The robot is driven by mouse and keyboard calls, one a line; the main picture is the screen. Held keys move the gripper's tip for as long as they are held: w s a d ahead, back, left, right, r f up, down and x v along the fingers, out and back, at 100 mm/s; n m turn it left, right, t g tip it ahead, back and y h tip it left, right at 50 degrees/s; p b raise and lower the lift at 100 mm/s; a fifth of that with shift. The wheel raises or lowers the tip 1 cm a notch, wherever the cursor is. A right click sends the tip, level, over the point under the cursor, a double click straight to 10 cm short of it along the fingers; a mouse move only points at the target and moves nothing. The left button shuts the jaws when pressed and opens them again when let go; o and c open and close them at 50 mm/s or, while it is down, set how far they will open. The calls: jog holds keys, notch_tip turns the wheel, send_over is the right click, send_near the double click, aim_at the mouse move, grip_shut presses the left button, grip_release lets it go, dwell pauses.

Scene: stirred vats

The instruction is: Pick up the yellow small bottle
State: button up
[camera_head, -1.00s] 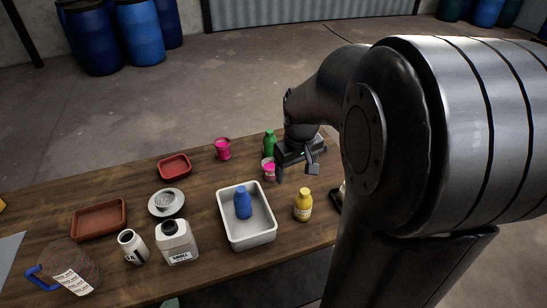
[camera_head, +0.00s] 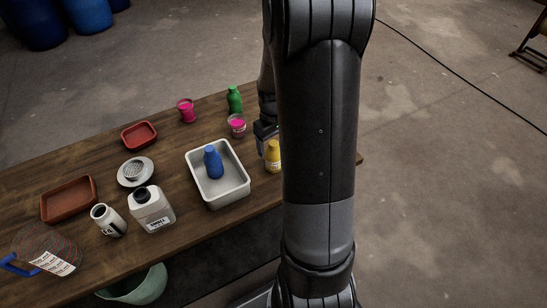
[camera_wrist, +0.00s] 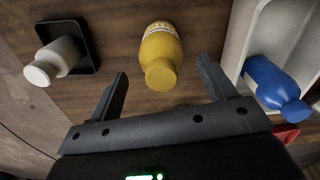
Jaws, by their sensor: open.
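The yellow small bottle (camera_head: 273,157) stands on the wooden table just right of the white tray, partly hidden by my arm in the head view. In the wrist view the yellow bottle (camera_wrist: 160,58) is ahead of my gripper (camera_wrist: 165,88), roughly centred between the two fingers, with its cap toward me. My gripper is open and empty. In the head view part of my gripper (camera_head: 265,135) shows beside the bottle, and the rest is hidden behind my arm.
The white tray (camera_head: 243,187) holds a blue bottle (camera_head: 213,163), close to one finger's side. A white bottle (camera_wrist: 55,60) stands in a black dish (camera_wrist: 83,40) on the other side. A pink-filled cup (camera_head: 237,125) and green bottle (camera_head: 235,99) stand behind.

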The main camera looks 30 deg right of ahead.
aim_at(273, 152)
jog(key=shift+s+a+f, duration=0.1)
jog(key=shift+f, duration=1.05)
jog(key=shift+s+a+f, duration=0.1)
jog(key=shift+f, duration=1.05)
jog(key=shift+c, duration=0.6)
jog(key=c, duration=1.1)
jog(key=shift+d+r, duration=0.1)
jog(key=shift+c, duration=0.2)
